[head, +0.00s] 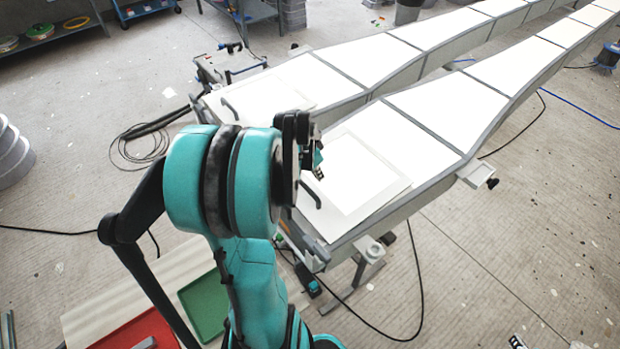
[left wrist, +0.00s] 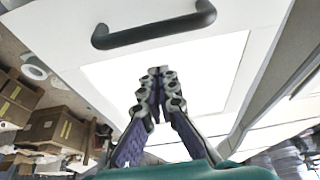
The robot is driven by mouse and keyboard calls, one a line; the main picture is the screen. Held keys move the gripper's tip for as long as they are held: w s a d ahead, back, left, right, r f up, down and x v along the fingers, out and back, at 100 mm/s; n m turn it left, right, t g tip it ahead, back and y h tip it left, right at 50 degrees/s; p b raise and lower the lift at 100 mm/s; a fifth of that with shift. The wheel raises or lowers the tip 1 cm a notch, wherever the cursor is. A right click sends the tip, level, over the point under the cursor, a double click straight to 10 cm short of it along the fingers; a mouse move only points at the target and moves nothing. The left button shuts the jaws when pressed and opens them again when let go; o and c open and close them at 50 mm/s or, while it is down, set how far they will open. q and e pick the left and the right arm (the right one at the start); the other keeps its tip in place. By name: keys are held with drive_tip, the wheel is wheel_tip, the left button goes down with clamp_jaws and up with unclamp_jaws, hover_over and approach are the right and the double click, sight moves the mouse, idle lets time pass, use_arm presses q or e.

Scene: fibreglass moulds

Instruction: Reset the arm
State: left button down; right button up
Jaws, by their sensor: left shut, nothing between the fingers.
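My left arm, teal and black, rises from the bottom of the head view and bends in front of the near end of a long white mould (head: 400,130). My left gripper (head: 317,163) shows small and partly hidden behind the wrist, over the mould's near end. In the left wrist view the gripper (left wrist: 158,73) has its fingers together with nothing between them, in front of a white panel (left wrist: 205,75) with a black handle (left wrist: 150,36). I cannot tell whether the fingertips touch the panel. My right gripper is not in view.
A second mould (head: 270,95) runs alongside. A green tray (head: 205,303) and a red tray (head: 140,334) lie low at the bottom left. Cables cross the floor. Cardboard boxes (left wrist: 55,128) show in the left wrist view. The floor at right is mostly clear.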

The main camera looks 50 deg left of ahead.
use_arm(q)
drive_tip(key=p+v, duration=0.2)
drive_tip(key=v, duration=0.7)
drive_tip(key=shift+r+p, duration=0.4)
drive_tip(key=shift+r, duration=0.05)
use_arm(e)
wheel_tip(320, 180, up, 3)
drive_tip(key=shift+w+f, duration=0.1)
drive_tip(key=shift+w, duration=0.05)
use_arm(q)
drive_tip(key=shift+w+d, duration=0.1)
drive_tip(key=shift+w, duration=0.05)
drive_tip(key=d+f+t+b, duration=0.1)
drive_tip(key=d+f+b, duration=0.1)
drive_tip(key=d, duration=0.7)
drive_tip(key=s+d+f+t+b, duration=0.1)
drive_tip(key=d+f+b, duration=0.2)
drive_tip(key=d+b, duration=0.2)
drive_tip(key=s+d+f+n+t+b, duration=0.1)
drive_tip(key=d+f+b, duration=0.2)
drive_tip(key=d, duration=0.9)
drive_tip(key=shift+s+d+f, duration=0.2)
drive_tip(key=shift+d+f, duration=0.05)
drive_tip(key=shift+d, duration=0.1)
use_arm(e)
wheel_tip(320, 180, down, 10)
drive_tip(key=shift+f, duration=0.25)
